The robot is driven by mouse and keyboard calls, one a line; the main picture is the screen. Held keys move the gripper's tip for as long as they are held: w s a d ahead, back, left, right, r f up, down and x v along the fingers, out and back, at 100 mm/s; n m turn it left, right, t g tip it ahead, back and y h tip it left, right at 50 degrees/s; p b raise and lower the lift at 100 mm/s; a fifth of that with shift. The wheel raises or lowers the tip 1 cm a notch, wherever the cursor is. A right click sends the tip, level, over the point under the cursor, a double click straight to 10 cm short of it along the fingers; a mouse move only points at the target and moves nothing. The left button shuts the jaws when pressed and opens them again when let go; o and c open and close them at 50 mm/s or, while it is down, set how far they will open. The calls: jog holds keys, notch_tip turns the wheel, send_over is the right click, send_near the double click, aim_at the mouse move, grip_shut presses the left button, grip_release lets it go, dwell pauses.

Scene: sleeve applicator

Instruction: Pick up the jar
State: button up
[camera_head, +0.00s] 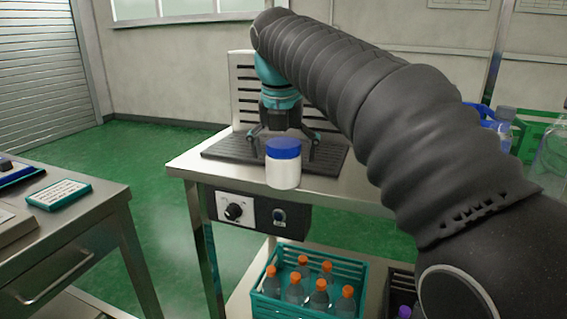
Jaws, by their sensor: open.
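The jar (283,169) is white with a blue lid and stands upright near the front edge of the metal table, in the middle of the view. My gripper (283,150) hangs from the arm just behind and above it, its fingers spread to the left and right. The jar and lid cover part of the space between the fingers. The gripper is open; I cannot tell how far behind the jar the fingertips are, and nothing is seen held in it.
The table (183,166) carries a dark slatted plate (222,147) with a slotted upright panel (242,87) behind. A control box (259,212) hangs below its front edge. A teal crate (262,309) of orange-capped bottles sits underneath. Another bench (105,205) stands left; green floor lies between.

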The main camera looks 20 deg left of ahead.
jog(key=shift+w+f, duration=0.15)
jog(key=shift+f, duration=0.45)
jog(key=c, duration=1.4)
jog(key=shift+r, duration=0.15)
